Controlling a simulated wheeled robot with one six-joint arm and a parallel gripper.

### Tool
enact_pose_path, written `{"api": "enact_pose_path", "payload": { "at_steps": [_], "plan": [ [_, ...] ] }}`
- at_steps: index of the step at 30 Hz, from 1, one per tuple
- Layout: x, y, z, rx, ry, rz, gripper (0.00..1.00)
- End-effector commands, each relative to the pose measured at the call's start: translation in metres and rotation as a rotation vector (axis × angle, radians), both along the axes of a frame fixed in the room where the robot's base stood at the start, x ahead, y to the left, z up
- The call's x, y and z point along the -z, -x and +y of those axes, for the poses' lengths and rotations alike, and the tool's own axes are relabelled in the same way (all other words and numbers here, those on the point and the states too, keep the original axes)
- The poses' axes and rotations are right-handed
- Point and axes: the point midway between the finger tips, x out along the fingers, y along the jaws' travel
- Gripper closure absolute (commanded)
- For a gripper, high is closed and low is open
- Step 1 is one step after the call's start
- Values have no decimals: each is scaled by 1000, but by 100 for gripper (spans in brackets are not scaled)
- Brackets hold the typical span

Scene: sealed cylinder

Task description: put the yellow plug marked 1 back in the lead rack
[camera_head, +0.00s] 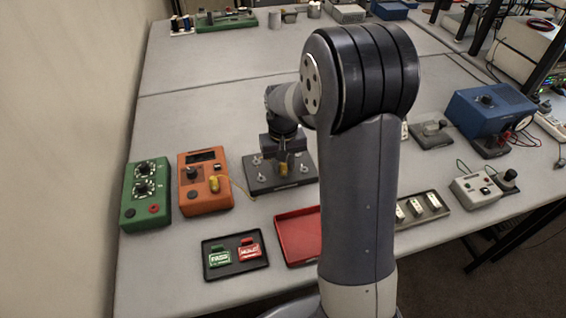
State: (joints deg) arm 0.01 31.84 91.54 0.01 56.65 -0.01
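My gripper (284,161) points down over a dark plate (262,186) that carries several small metal posts. A small yellow piece (283,169), likely a plug, shows right at the fingertips. Its number is too small to read, and I cannot tell whether the fingers grip it or only stand around it. Another yellow piece (214,184) sits on the front of the orange meter box (204,205), and a thin yellowish lead runs from that box toward the plate. I cannot make out a lead rack for certain; my arm hides part of the table.
A green box (146,190) stands left of the orange one. In front are a black tray (234,272) with green and red tags and a red tray (298,240), partly behind my arm. A tray with pale blocks (423,210) and a blue device (490,108) lie to the right.

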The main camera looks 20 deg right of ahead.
Motion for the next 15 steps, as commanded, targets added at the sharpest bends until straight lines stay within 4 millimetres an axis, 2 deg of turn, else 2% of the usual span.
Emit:
{"api": "enact_pose_path", "payload": {
  "at_steps": [1, 6, 15],
  "plan": [
    [0, 0, 0, 0, 0, 0, 68],
    [0, 0, 0, 0, 0, 0, 54],
    [-4, -1, 0, 0, 0, -2, 54]
  ]
}}
